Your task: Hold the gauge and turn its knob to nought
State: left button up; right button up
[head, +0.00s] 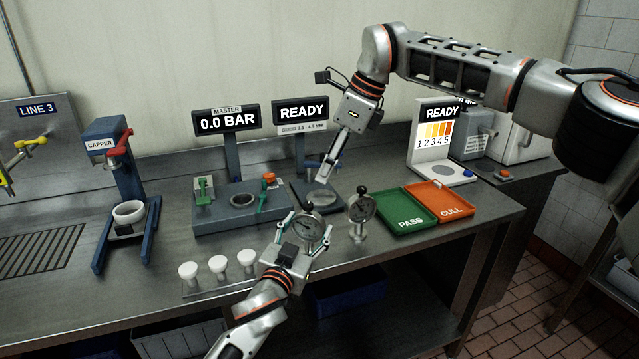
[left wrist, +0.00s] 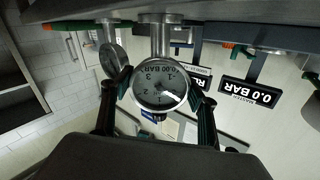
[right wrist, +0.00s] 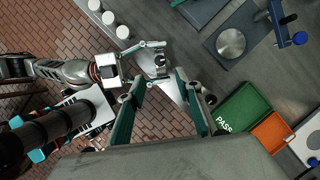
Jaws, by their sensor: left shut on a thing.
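A round gauge (head: 309,228) with a pale dial and a dark knob (head: 307,207) on top is in my left gripper (head: 308,240), at the bench's front edge. In the left wrist view, its dial (left wrist: 160,88) is upside down between the two fingers; the needle reading is too small to tell. My right gripper (head: 326,178) is above the bench, behind and slightly right of the held gauge, pointing down. In the right wrist view, its fingers (right wrist: 160,108) are apart with nothing gripped, and the held gauge (right wrist: 161,66) appears beyond them. A second gauge (head: 361,208) stands to the right.
A master station (head: 228,212) reading 0.0 BAR stands behind left. Green PASS (head: 405,222) and orange CULL (head: 455,200) trays are right.

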jog(key=shift+v, duration=1.35)
dwell(0.5)
pick_arm(q)
jog(key=o, duration=1.4)
jog(key=shift+o, duration=0.2)
